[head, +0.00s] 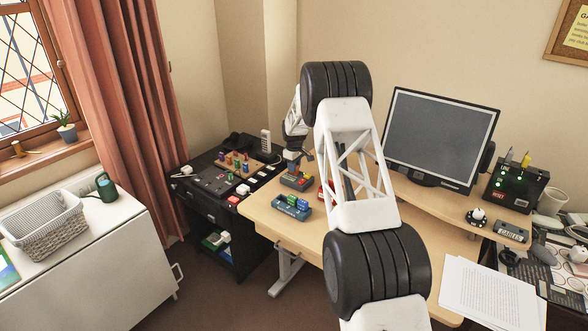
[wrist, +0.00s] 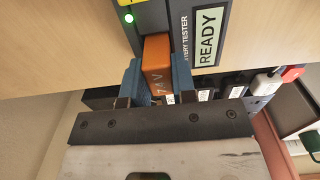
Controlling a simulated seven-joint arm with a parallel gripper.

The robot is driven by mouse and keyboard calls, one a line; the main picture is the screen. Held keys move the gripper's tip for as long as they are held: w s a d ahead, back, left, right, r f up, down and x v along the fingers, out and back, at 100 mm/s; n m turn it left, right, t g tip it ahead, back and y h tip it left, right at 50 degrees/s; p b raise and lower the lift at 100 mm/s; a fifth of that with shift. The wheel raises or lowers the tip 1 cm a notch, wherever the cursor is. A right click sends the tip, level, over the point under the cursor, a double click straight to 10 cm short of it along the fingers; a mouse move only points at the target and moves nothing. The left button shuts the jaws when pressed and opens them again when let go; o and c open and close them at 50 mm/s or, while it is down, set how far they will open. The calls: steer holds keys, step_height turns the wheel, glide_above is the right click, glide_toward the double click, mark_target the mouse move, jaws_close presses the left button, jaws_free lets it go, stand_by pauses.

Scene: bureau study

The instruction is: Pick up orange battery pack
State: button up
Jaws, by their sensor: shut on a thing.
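In the wrist view an orange battery pack (wrist: 158,55) marked 7.4V sits between the blue fingers of my gripper (wrist: 158,70), which is shut on its sides. Its far end meets the dark battery tester (wrist: 181,28), whose label panel reads READY and which has a lit green light. I cannot tell how deep the pack sits in it. In the head view my gripper (head: 293,158) is small and partly hidden by my arm, just above a grey device (head: 297,181) on the desk. The orange pack cannot be made out there.
A blue tray (head: 291,212) with small coloured blocks stands in front on the desk (head: 270,222). A black table (head: 205,200) with several small items is to the left. A monitor (head: 440,135) and papers (head: 490,293) are to the right. A power strip (wrist: 225,88) with plugs shows in the wrist view.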

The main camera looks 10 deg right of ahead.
step_height(320, 180, up, 3)
steer(key=shift+f, duration=0.2)
steer(key=shift+s+r, duration=0.15)
steer(key=shift+s, duration=0.1)
steer(key=s+r, duration=0.1)
steer(key=s, duration=1.4)
steer(key=shift+s+r, duration=0.2)
steer(key=shift+s, duration=0.05)
steer(key=s+a+r, duration=0.1)
steer(key=a+r, duration=0.1)
steer(key=a, duration=0.5)
steer(key=shift+a, duration=0.15)
steer(key=shift+f, duration=0.1)
steer(key=shift+f, duration=1.95)
